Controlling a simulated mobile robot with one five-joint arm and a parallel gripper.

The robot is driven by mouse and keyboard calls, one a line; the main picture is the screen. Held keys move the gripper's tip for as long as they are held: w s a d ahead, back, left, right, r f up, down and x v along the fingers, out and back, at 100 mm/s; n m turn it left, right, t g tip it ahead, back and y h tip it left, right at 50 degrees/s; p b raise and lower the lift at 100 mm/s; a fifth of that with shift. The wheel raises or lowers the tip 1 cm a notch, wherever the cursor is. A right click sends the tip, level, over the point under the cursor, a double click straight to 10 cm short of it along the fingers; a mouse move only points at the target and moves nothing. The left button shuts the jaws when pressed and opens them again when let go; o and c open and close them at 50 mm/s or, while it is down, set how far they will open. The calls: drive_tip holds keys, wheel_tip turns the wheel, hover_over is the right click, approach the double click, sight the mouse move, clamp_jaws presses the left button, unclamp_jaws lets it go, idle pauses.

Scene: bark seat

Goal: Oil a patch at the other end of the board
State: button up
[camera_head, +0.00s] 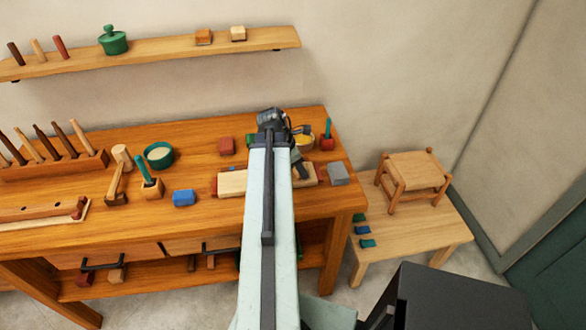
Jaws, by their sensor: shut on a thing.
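The pale wooden board (232,184) lies near the front of the workbench. My arm crosses over its middle and hides that part, and its right end (311,173) shows on the other side. My gripper (301,172) points down at the right part of the board. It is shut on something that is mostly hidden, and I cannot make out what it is. I cannot tell whether it touches the board. A bowl with yellow contents (304,142) stands just behind, partly covered by my gripper.
A red pot with a green-handled tool (327,141) and a grey block (338,174) stand at the right. A blue block (184,198) and a red block (227,145) are left of my arm. A low table (410,232) with a small stool (413,172) stands right of the workbench (130,222).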

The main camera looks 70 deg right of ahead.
sight(313, 172)
drive_tip(key=shift+s+d, duration=0.4)
drive_tip(key=shift+s, duration=0.35)
drive_tip(key=shift+s+d, duration=0.35)
drive_tip(key=shift+s, duration=0.35)
drive_tip(key=shift+r, duration=0.1)
drive_tip(key=shift+d, duration=0.1)
drive_tip(key=shift+w+a, duration=1.05)
drive_tip(key=shift+w, duration=0.8)
drive_tip(key=shift+w+a, duration=1.1)
drive_tip(key=shift+w, duration=0.8)
drive_tip(key=shift+w+a, duration=1.05)
drive_tip(key=shift+w, duration=0.8)
drive_tip(key=shift+w, duration=0.1)
drive_tip(key=shift+w+a, duration=0.4)
drive_tip(key=shift+w, duration=0.25)
drive_tip(key=shift+w+a, duration=0.35)
drive_tip(key=shift+w, duration=0.3)
drive_tip(key=shift+w+d, duration=0.4)
drive_tip(key=shift+d, duration=0.35)
drive_tip(key=shift+s+d, duration=0.35)
drive_tip(key=shift+s, duration=0.35)
drive_tip(key=shift+s+d, duration=0.3)
drive_tip(key=shift+s, duration=0.4)
